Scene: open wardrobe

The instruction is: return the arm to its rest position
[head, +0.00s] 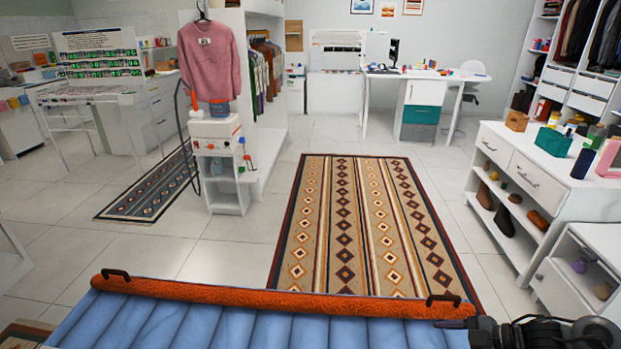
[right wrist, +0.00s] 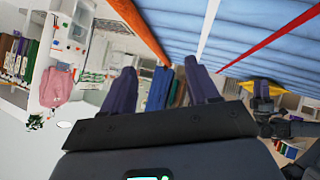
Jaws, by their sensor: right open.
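My right gripper (head: 440,324) shows at the bottom right of the head view, beside the right end of the orange roll. In the right wrist view its two dark fingers stand apart with nothing between them (right wrist: 159,66). The rest of my right arm is mostly cut off by the frame edge. My left gripper is not in the head view.
A blue padded surface (head: 250,328) with an orange roll (head: 270,297) and black handles fills the near edge. Beyond lie a patterned rug (head: 365,225), an open wardrobe (head: 232,22) with a pink sweater (head: 208,60), and a white dresser (head: 530,178).

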